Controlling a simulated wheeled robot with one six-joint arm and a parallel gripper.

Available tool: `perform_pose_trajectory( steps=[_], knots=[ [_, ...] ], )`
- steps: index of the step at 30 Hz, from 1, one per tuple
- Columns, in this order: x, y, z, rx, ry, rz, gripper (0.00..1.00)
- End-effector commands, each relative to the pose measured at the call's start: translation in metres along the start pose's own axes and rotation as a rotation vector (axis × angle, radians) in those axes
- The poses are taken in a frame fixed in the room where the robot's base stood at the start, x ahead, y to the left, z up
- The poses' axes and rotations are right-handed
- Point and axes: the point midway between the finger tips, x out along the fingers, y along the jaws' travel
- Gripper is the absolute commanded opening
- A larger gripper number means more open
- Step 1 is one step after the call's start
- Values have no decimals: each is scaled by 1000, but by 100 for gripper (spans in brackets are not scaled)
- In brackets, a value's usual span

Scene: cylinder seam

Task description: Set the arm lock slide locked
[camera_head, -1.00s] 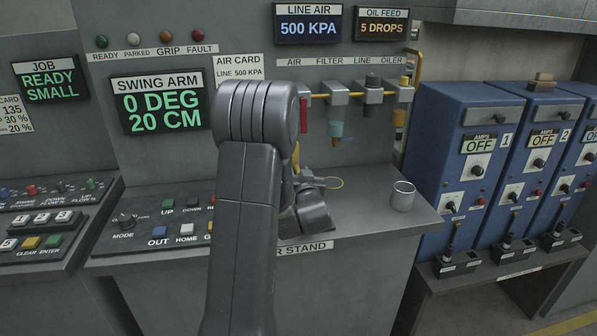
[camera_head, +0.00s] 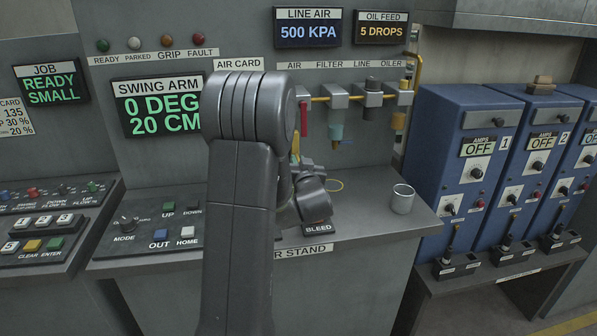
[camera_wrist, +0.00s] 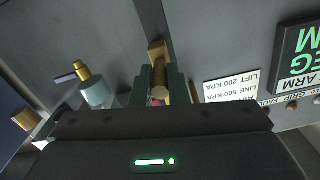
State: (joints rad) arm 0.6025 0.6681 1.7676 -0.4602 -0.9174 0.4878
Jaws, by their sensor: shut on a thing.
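In the wrist view my gripper (camera_wrist: 157,86) has its two dark green fingers on either side of a brass-coloured piece (camera_wrist: 158,54), shut on it. A small red part shows below that piece, near the gripper body. The swing arm display (camera_head: 158,106) reads 0 DEG, 20 CM.
The air line with its red handle (camera_head: 304,119) and teal filter bowl (camera_head: 336,131) is on the back panel; the bowl also shows in the wrist view (camera_wrist: 97,93). A metal cup (camera_head: 403,199) stands on the counter at right. Blue cabinets (camera_head: 455,150) stand further right.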

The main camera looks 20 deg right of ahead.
Motion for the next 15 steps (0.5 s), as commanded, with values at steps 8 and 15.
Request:
perform_pose_trajectory(
  steps=[8,15],
  knots=[
    [0,-1,-7,-1,7,-2,0],
    [0,-1,-6,0,5,-1,36]
  ],
)
